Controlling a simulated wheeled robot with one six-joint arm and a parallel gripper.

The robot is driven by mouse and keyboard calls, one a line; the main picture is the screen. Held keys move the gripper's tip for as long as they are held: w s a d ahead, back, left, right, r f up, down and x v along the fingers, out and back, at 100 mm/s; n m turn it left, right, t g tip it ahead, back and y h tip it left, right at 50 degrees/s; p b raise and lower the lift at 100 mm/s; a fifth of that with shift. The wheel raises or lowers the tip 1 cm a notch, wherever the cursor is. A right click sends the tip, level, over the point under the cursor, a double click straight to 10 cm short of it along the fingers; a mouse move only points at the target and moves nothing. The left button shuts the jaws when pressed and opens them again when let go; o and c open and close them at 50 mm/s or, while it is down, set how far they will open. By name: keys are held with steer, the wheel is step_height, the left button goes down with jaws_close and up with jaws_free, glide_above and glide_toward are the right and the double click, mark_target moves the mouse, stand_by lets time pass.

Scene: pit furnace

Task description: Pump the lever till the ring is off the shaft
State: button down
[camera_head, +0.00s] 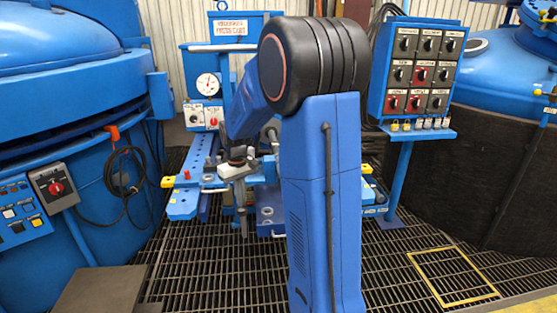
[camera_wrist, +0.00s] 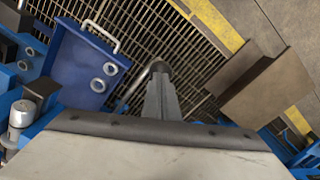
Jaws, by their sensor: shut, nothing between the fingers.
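My gripper (camera_head: 241,208) hangs over the middle of the blue press bench (camera_head: 185,205), pointing down. In the wrist view its grey fingers (camera_wrist: 162,98) are shut with nothing between them. I cannot make out the ring and the shaft clearly; my arm covers much of the bench in the head view.
A blue tray (camera_wrist: 88,65) with two metal rings lies left of the fingers in the wrist view. A gauge (camera_head: 207,85) stands behind the bench, a switch panel (camera_head: 421,70) at right. Large blue furnaces stand either side. The grated floor (camera_head: 400,275) in front is mostly clear.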

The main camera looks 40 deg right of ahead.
mark_target(241, 210)
steer(key=r, duration=0.4)
steer(key=shift+w+d, duration=0.3)
steer(key=shift+w, duration=0.1)
steer(key=shift+f, duration=0.15)
steer(key=f, duration=0.3)
steer(key=s+a+f, duration=0.1)
steer(key=f, duration=0.3)
steer(key=s+f, duration=0.1)
steer(key=f, duration=0.2)
steer(key=shift+s+a+f, duration=0.1)
steer(key=shift+a+f, duration=0.15)
steer(key=shift+f, duration=0.1)
steer(key=shift+r, duration=0.15)
steer(key=r, duration=0.3)
steer(key=w+d+r, duration=0.1)
steer(key=r, duration=0.3)
steer(key=w+r, duration=0.1)
steer(key=r, duration=0.2)
steer(key=shift+w+d+r, duration=0.1)
steer(key=shift+d+r, duration=0.15)
steer(key=shift+r, duration=0.05)
